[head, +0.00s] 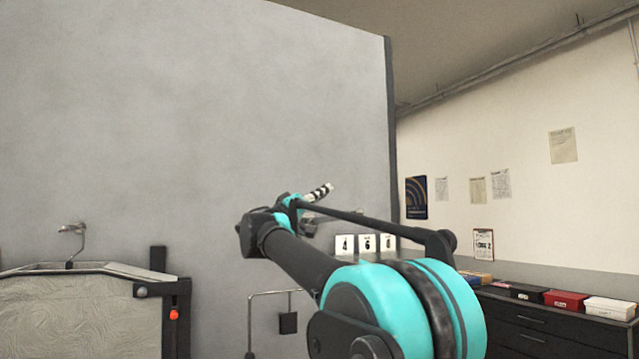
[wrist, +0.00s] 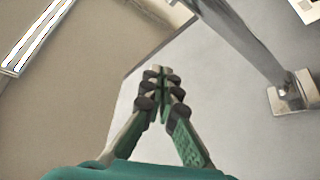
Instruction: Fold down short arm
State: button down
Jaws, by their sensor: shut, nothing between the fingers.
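In the wrist view my gripper (wrist: 161,78) is shut, its dark-padded fingertips together with nothing between them. A grey metal bar (wrist: 240,42) runs diagonally to the right of the fingers, apart from them in the picture. It meets a square metal bracket (wrist: 290,97) on a pale surface. This looks like the short arm, but I cannot be sure. In the head view a black-and-white striped metal piece (head: 320,192) shows just beyond my arm; I cannot tell what it belongs to. My arm hides most of the area around the gripper there.
A tall grey partition (head: 190,110) fills the left and middle. A metal-framed panel (head: 80,315) stands low at left, beside a thin bent rail (head: 270,294). A dark drawer cabinet (head: 540,330) with boxes is at right.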

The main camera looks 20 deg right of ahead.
aim_at(334, 217)
jog(key=shift+s+f+m+g+h, duration=0.4)
jog(key=shift+f+m+g, duration=0.45)
jog(key=shift+f+m, duration=0.5)
jog(key=shift+s+f+m+g+h, duration=0.2)
jog(key=shift+s+f+m+g, duration=0.25)
jog(key=shift+f+m+g, duration=0.7)
jog(key=shift+s+f+m+g+h, duration=0.3)
jog(key=shift+s+f+m+g, duration=0.25)
jog(key=shift+f+m, duration=1)
jog(key=shift+f, duration=0.25)
